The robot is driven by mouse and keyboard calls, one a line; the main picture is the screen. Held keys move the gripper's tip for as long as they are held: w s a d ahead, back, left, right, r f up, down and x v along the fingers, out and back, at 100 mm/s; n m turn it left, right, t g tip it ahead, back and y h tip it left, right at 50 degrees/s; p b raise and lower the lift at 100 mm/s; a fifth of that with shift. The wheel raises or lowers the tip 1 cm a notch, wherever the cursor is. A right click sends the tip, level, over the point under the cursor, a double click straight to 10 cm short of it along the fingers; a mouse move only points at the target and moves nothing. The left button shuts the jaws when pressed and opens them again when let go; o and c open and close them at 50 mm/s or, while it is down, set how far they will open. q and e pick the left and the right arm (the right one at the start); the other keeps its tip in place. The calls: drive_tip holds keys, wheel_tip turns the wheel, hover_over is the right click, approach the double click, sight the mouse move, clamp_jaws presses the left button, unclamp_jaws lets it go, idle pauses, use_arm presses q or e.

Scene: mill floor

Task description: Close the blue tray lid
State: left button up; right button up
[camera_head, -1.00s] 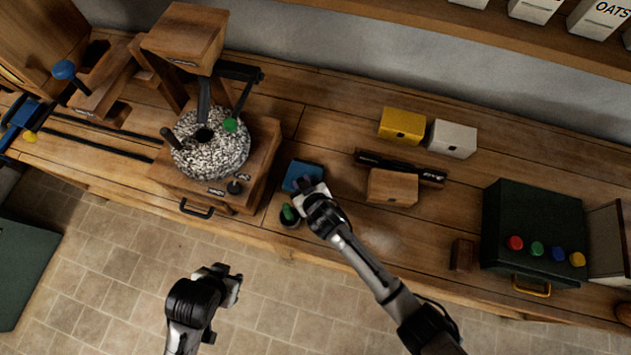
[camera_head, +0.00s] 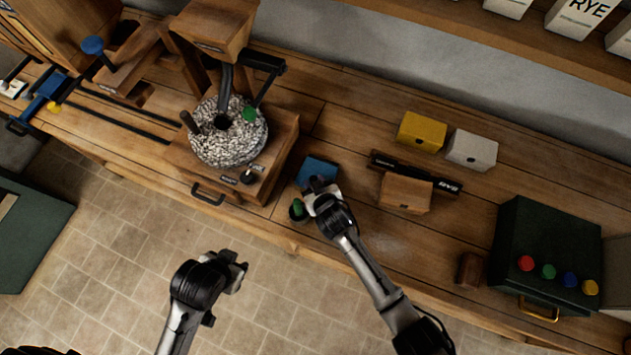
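The blue tray (camera_head: 318,170) is a small blue box on the wooden bench, right of the millstone. Its lid cannot be told apart from its body at this size. My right gripper (camera_head: 320,190) is at the near edge of the blue tray and covers part of it. Its fingers are too small and hidden to show whether they are open or shut, and contact cannot be told. My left gripper (camera_head: 236,270) is over the tiled floor in front of the bench, away from the tray; its finger gap is unclear.
A green-topped dark cup (camera_head: 297,209) stands just left of my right gripper. The stone mill (camera_head: 228,135) is to the left. A wooden box (camera_head: 405,193), a yellow box (camera_head: 421,131) and a white box (camera_head: 472,150) are to the right, with a dark green box (camera_head: 548,235) beyond.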

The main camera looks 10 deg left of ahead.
idle(0.3)
drive_tip(key=shift+s, duration=0.1)
drive_tip(key=shift+s+r, duration=0.15)
drive_tip(key=shift+r, duration=0.1)
drive_tip(key=v, duration=1.3)
drive_tip(key=shift+d, duration=0.1)
